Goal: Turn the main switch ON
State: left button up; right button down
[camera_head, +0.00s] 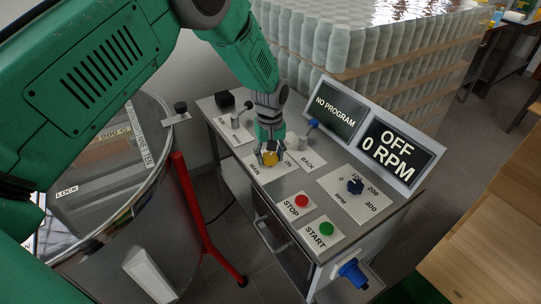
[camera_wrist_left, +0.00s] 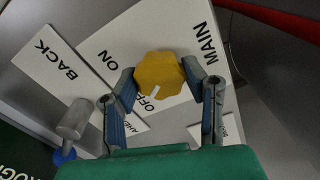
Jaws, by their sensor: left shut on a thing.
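The main switch is a yellow knob (camera_head: 270,158) on a white plate marked MAIN and ON, on the grey control panel (camera_head: 262,184). In the left wrist view the knob (camera_wrist_left: 160,72) has a white mark pointing at the OFF label; ON is printed on another side of it. My left gripper (camera_head: 269,153) comes down on the knob from above, its fingers (camera_wrist_left: 166,92) closed on either side of it. The fingers partly hide the plate in the head view. My right gripper is in neither view.
Two screens (camera_head: 335,106) (camera_head: 391,149) read NO PROGRAM and OFF 0 RPM. A red STOP button (camera_head: 302,201), green START button (camera_head: 326,229) and dark blue RPM knob (camera_head: 355,186) sit nearby. A grey lever with a blue tip (camera_wrist_left: 70,130) stands beside BACK. A metal tank (camera_head: 110,190) is left.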

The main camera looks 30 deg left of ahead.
pick_arm(q)
jog(key=m, duration=0.6)
jog(key=shift+w+r+m+p, duration=0.1)
jog(key=shift+m+p, duration=0.2)
jog(key=shift+p, duration=0.05)
jog(key=m, duration=0.3)
jog(key=shift+m, duration=2.1)
jog(key=o, duration=1.1)
